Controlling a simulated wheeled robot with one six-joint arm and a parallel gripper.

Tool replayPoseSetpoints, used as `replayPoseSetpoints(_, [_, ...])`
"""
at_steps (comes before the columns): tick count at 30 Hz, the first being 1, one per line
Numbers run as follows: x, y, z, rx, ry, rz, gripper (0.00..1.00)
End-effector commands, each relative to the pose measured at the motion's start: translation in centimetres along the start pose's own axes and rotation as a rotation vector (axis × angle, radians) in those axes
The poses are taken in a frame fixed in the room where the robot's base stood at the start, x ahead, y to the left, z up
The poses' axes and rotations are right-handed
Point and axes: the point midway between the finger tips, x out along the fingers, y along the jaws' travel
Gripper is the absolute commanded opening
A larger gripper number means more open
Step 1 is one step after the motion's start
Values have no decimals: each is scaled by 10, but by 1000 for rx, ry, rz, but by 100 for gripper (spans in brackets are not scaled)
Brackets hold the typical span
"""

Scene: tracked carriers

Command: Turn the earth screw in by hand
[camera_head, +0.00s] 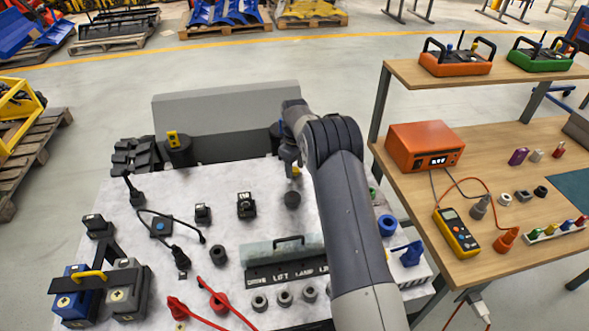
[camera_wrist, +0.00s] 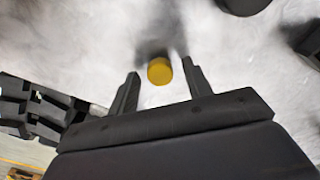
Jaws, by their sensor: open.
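A small yellow round knob, which looks to be the earth screw (camera_wrist: 159,71), shows between my open fingers in the wrist view. In the head view the same yellow knob (camera_head: 296,171) sits on the pale worktop at its far right, just below my gripper (camera_head: 290,160). My gripper (camera_wrist: 160,70) is open, with one black finger on each side of the knob. I see gaps between the knob and the fingers. My arm hides part of the worktop on the right. How far the screw is in cannot be told.
A black round cap (camera_head: 292,199) stands close in front of the knob. A grey panel (camera_head: 230,113) rises behind the worktop. A clear cover with a handle (camera_head: 284,251), black connectors and red cables (camera_head: 210,300) lie nearer. A wooden bench (camera_head: 480,185) with a meter stands at right.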

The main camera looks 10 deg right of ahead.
Motion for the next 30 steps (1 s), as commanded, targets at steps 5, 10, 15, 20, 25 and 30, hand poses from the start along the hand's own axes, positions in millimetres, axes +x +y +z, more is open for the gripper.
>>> replayPoseSetpoints(5, [0, 0, 0, -228, 0, 0, 47])
replayPoseSetpoints(10, [0, 0, 0, -472, 0, 0, 47])
replayPoseSetpoints(15, [0, 0, 0, -704, 0, 0, 47])
replayPoseSetpoints(20, [0, 0, 0, -810, 0, 0, 47])
replayPoseSetpoints(25, [0, 0, 0, -814, 0, 0, 47])
replayPoseSetpoints(30, [1, 0, 0, -813, 0, 0, 47])
